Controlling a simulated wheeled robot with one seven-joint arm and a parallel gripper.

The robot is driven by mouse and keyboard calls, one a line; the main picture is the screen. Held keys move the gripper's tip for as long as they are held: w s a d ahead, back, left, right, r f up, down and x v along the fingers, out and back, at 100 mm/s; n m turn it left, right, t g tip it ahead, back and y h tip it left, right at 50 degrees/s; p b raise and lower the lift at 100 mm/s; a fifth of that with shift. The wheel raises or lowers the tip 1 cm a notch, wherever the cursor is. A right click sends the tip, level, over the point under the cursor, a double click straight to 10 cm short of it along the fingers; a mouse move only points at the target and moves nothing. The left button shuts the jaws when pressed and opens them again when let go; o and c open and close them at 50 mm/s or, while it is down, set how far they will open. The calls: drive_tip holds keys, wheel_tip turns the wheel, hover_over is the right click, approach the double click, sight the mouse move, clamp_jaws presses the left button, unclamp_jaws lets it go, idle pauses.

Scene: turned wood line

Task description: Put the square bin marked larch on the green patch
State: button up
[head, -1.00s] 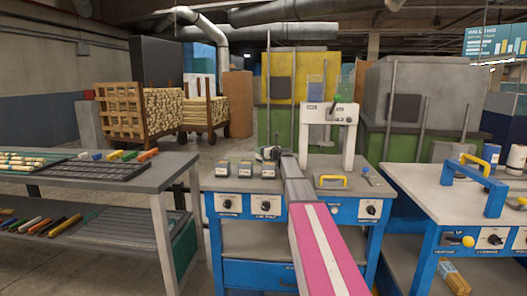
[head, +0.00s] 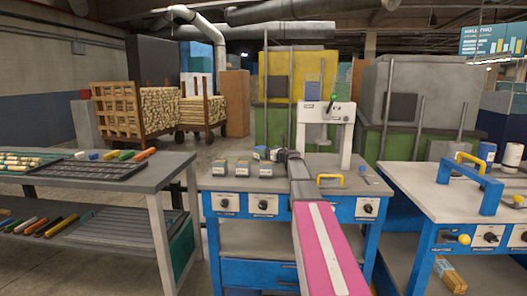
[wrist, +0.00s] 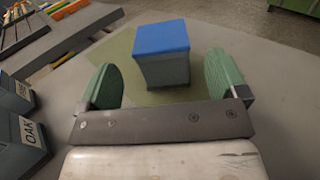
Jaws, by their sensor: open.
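A square bin with a blue top and grey-green sides (wrist: 163,62) stands upright on the green patch (wrist: 119,53) in the wrist view. No label shows on the side I see, so I cannot read its mark. The bin (head: 260,152) shows small in the head view, at the back of the blue-framed workbench. My gripper (wrist: 160,70) is open, with one green finger on each side of the bin and a gap on both sides. In the head view my gripper (head: 279,154) is just right of the bin.
A bin marked OAK (wrist: 30,133) and another labelled bin (wrist: 17,95) stand at the left of the wrist view. The head view shows three bins in a row, one being the middle bin (head: 243,170). A white machine (head: 344,138) and yellow handle (head: 331,180) are to the right.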

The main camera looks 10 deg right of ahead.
drive_tip(key=v, duration=0.5)
